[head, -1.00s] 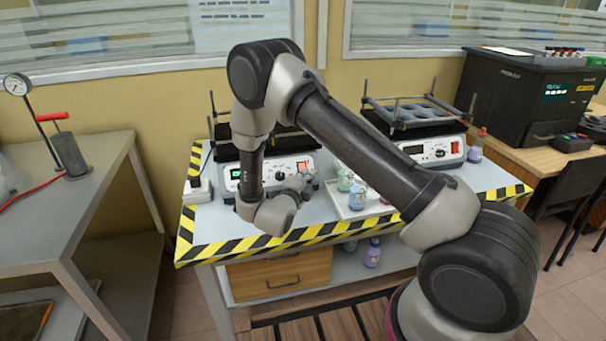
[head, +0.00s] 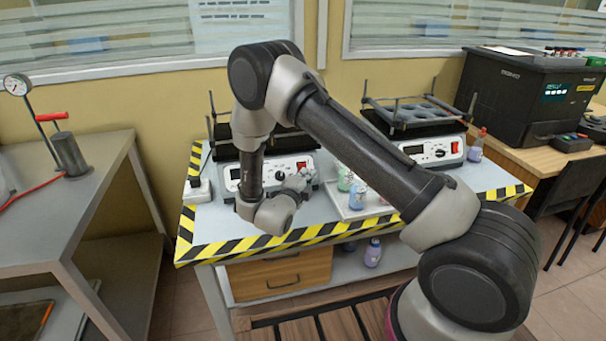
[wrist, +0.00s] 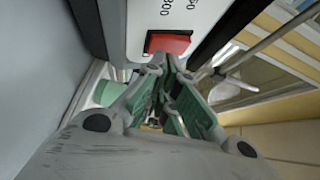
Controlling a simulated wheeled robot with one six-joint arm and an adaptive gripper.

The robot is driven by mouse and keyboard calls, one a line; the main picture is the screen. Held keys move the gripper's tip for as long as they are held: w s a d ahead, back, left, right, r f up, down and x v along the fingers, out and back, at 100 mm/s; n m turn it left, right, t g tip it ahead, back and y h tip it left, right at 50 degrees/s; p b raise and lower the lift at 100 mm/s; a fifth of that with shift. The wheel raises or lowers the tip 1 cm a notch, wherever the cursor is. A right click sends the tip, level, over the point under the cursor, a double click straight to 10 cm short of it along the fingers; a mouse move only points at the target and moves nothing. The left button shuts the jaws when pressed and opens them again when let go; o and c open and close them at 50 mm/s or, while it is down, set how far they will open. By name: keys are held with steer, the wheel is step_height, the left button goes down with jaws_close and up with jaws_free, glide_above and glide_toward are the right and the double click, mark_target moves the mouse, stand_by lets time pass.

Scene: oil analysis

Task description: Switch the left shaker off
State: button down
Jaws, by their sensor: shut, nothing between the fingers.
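The left shaker (head: 319,161) stands on the table, its white front panel facing me and partly hidden by my arm. Its display (head: 235,174) looks dark. Its red rocker switch (head: 301,165) shows at the right of the panel; in the wrist view the switch (wrist: 169,42) is large, just beyond my fingertips. My gripper (head: 306,177) is at the panel's lower right, shut and empty. In the wrist view my gripper (wrist: 158,66) has its fingertips together at the switch's lower edge; I cannot tell whether they touch it.
A right shaker (head: 432,150) with a dark display stands farther right. A white tray (head: 340,208) with bottles (head: 357,194) lies between them, close to my gripper. A small box with a stick (head: 196,190) stands left of the left shaker. Striped tape (head: 240,246) marks the table edge.

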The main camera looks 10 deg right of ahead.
steer(key=shift+s+r, duration=0.4)
steer(key=shift+s, duration=0.15)
steer(key=shift+s+r, duration=0.75)
steer(key=shift+s, duration=0.3)
steer(key=shift+s+r, duration=0.7)
steer(key=shift+s, duration=0.35)
steer(key=w+r+n+g+y, duration=0.3)
steer(key=r+n+y, duration=0.75)
steer(key=r, duration=0.65)
steer(key=s+d+r+n+g+y, duration=0.1)
steer(key=s+d+r+n+g, duration=0.2)
steer(key=s, duration=0.5)
steer(key=s+d+r+n+y, duration=0.1)
steer(key=s+d+r+n, duration=0.2)
steer(key=s+r+n, duration=0.4)
steer(key=s+d+n+g+h, duration=0.1)
steer(key=s+d, duration=0.3)
steer(key=s, duration=0.5)
steer(key=s+d+n+g+h, duration=0.1)
steer(key=s+d+n+g, duration=0.1)
steer(key=s, duration=0.8)
steer(key=shift+s+d+f+n+g, duration=0.3)
steer(key=shift+d+f+n, duration=0.2)
steer(key=shift+d, duration=0.65)
